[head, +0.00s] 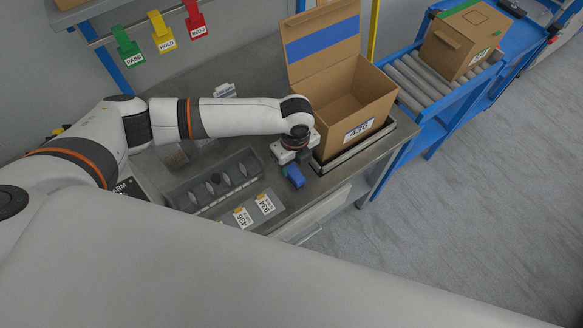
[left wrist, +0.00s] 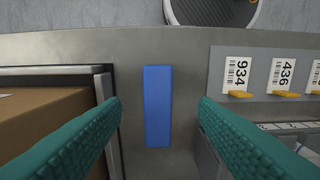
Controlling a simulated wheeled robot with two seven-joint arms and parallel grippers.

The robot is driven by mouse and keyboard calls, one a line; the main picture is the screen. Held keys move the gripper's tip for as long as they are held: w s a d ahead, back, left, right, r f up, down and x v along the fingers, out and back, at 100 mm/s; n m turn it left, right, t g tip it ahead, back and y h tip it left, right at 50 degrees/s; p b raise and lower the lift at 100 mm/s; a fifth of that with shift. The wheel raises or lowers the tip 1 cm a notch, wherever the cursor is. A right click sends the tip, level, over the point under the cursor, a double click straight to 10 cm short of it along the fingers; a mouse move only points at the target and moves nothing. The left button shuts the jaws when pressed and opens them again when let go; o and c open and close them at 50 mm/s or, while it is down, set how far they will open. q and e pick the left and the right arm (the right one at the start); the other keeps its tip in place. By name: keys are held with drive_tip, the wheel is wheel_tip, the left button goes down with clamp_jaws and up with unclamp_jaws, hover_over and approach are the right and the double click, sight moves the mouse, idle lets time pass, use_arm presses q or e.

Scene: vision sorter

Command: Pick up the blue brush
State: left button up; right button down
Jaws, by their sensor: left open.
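The blue brush (head: 294,176) lies on the grey metal table, to the left of the open cardboard box in the head view. In the left wrist view the blue brush (left wrist: 158,106) shows as a plain blue block, lying lengthwise between the two fingers. My left gripper (head: 296,160) is right over or beside the brush in the head view. In the left wrist view the teal fingers of my left gripper (left wrist: 158,112) are wide apart, with gaps on both sides of the brush. My right gripper is not in view.
The open cardboard box (head: 342,103) labelled 436 stands right of the brush. A grey slotted holder (head: 214,181) lies to the left. Tags 436 and 934 (head: 265,203) lie near the table's front edge. A roller conveyor (head: 420,80) carries a closed box (head: 461,42).

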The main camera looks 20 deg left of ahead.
sight(292, 169)
use_arm(q)
drive_tip(key=shift+w+f, duration=0.1)
drive_tip(key=shift+f, duration=0.35)
drive_tip(key=shift+w+a+f, duration=0.1)
drive_tip(key=shift+f, duration=0.15)
drive_tip(key=f, duration=0.3)
drive_tip(key=f+p, duration=0.1)
drive_tip(key=shift+w+a+f, duration=0.2)
drive_tip(key=shift+w+a, duration=0.05)
drive_tip(key=shift+a, duration=0.1)
drive_tip(key=shift+f, duration=0.25)
drive_tip(key=shift+c, duration=0.4)
drive_tip(key=c, duration=1)
wheel_tip(292, 169, up, 10)
drive_tip(key=shift+w+b, duration=0.1)
drive_tip(key=shift+b, duration=0.35)
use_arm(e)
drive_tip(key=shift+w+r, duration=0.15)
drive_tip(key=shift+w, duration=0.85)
